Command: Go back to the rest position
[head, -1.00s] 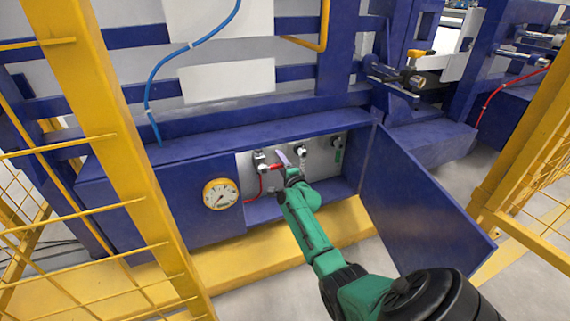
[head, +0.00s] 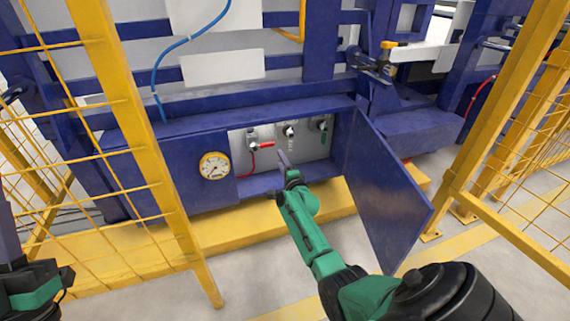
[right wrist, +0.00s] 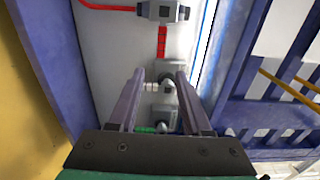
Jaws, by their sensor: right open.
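My right gripper (head: 282,158) is open and empty in front of the opening of the blue cabinet. Its two grey fingers are apart in the right wrist view (right wrist: 160,78). Inside the cabinet, a valve with a red handle (head: 266,145) is on the left. A middle valve (head: 289,131) and a valve with a green handle (head: 324,136) are to its right. The right wrist view shows the red handle (right wrist: 162,42) beyond the fingertips, with other valve parts between and behind the fingers. Part of my left arm's end shows at the lower left edge; its jaw opening is hidden.
The blue cabinet door (head: 385,190) stands open to the right of my right arm. A pressure gauge (head: 214,166) is on the cabinet front. Yellow fence posts (head: 130,130) stand at left and right (head: 510,110). Grey floor (head: 250,275) is clear in front.

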